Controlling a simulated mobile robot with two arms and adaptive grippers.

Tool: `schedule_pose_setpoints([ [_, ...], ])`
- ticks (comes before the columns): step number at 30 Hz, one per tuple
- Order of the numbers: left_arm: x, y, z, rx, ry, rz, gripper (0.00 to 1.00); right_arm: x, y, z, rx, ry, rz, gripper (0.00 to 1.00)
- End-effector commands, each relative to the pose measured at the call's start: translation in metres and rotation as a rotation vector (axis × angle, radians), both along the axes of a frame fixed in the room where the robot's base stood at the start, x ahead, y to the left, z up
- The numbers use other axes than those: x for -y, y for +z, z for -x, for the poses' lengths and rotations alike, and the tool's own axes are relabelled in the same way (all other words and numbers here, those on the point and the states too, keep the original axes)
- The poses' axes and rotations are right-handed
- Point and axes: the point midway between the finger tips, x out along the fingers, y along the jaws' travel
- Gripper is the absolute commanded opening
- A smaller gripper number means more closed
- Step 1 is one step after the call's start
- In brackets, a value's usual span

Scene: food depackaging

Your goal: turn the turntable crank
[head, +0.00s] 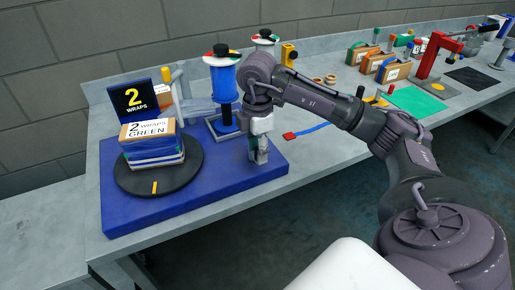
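The turntable is a round black disc (190,175) with a yellow mark near its front, on a blue base (225,190) at the left. On it sits a stack of goods (150,157) wrapped in blue-white film, with a card reading "2 WRAPS GREEN". My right gripper (261,158) points down over the right part of the blue base, right of the disc. Its fingers are small and I cannot tell whether they are open or shut. I cannot make out a crank; the gripper may hide it. My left gripper is not in view.
A black "2 WRAPS" sign (133,101) stands behind the stack. A blue film roll (223,82) on a stand is close left of my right arm. A blue strap with a red end (290,135), cardboard boxes (393,70) and a red clamp-like frame (434,55) lie to the right.

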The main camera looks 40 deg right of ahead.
Motion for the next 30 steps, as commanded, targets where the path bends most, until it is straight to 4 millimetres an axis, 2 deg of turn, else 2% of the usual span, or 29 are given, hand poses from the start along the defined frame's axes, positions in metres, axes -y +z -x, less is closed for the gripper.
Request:
schedule_pose_setpoints([
  [7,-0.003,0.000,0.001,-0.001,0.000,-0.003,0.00,0.000,0.001,0.000,0.000,0.000,0.000,0.46],
  [11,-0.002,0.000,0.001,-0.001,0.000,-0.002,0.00,0.000,0.010,-0.001,0.002,0.000,0.000,0.46],
  [14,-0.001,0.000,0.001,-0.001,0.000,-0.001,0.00,0.000,0.027,-0.001,0.004,0.000,-0.001,0.46],
  [21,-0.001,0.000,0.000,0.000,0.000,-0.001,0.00,0.001,0.079,-0.001,0.008,0.001,0.003,0.46],
  [30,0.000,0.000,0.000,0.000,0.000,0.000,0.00,0.000,0.113,-0.001,0.003,0.000,0.001,0.46],
])
